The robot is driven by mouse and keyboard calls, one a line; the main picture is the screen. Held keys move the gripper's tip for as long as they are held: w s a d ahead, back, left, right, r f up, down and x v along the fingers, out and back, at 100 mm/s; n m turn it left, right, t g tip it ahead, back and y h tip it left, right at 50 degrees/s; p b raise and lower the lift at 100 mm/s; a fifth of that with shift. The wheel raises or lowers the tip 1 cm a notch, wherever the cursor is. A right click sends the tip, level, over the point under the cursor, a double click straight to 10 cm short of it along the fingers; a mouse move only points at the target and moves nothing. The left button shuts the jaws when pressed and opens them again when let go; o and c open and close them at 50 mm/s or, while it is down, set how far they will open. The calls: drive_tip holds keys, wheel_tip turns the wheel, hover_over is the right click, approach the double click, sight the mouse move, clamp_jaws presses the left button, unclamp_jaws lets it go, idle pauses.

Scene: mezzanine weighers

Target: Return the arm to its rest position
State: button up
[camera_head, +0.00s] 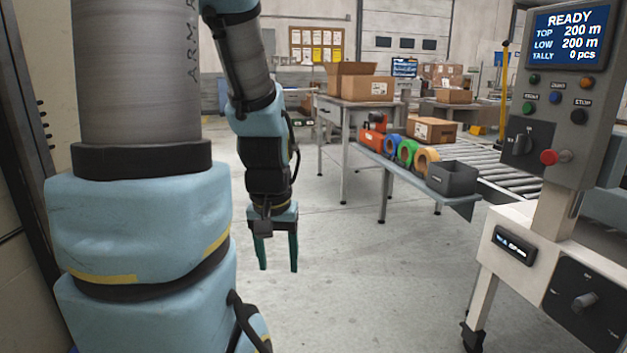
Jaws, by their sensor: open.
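My gripper (277,252) hangs fingers down over the bare floor, left of the middle of the head view. Its two green fingers are apart and nothing is between them. My light blue and grey arm fills the left of the view; the forearm comes down from the top edge to the gripper. The arm hides what stands behind it on the left.
A control panel (562,110) reading READY stands at the right on a pale machine frame (530,240). A low shelf with tape rolls (407,152) and a grey bin (452,179) adjoins a roller conveyor (500,165). Behind is a table with cardboard boxes (366,88). The middle floor is clear.

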wheel_tip(320, 180, up, 19)
drive_tip(key=p, duration=1.7)
drive_tip(key=shift+r, duration=0.15)
